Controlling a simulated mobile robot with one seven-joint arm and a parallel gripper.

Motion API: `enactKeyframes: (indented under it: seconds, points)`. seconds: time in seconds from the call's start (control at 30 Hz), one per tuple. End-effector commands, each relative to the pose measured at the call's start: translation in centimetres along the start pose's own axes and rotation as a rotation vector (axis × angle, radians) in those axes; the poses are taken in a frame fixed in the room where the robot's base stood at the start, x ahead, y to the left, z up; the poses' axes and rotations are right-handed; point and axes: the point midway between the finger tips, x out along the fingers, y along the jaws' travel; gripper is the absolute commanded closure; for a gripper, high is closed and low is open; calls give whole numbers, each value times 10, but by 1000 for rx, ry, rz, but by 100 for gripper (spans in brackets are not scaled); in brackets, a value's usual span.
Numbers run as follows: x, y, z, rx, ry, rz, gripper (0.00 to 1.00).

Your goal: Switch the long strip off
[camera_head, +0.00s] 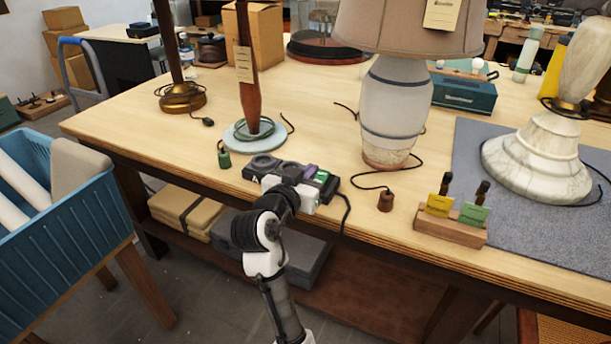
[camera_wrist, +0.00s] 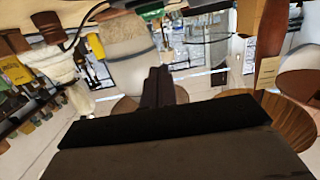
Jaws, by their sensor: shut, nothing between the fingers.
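A dark power strip (camera_head: 263,166) lies near the front edge of the workbench in the head view. A grey round piece sits at its left part, with purple and green pieces (camera_head: 321,176) toward its right. A black cord (camera_head: 346,212) hangs from the right end over the bench edge. My gripper (camera_head: 305,194) is at the strip's front right side and hides part of it; I cannot tell whether they touch. The strip's switch cannot be made out. In the wrist view my fingers (camera_wrist: 158,88) are together and empty, and the strip cannot be made out there.
A lamp with a round pale base (camera_head: 241,135) stands behind the strip. A grey ceramic lamp (camera_head: 395,105) stands to the right. A brown plug (camera_head: 386,201) and a wooden holder (camera_head: 450,231) with tags are near the front edge. A blue crate (camera_head: 60,245) is at left.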

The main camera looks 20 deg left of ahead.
Motion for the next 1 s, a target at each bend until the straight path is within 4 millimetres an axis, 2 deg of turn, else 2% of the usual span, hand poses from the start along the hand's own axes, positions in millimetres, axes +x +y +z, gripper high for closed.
enactKeyframes:
  seconds: [0.1,0.27,0.33,0.53,1.0]
  points:
    - [28,2,-4,-1,-1,4,100]
    - [61,2,-3,0,-1,3,100]
    - [63,1,13,-2,-6,2,100]
    - [68,1,34,0,-3,1,100]
    - [68,0,38,1,-2,0,100]
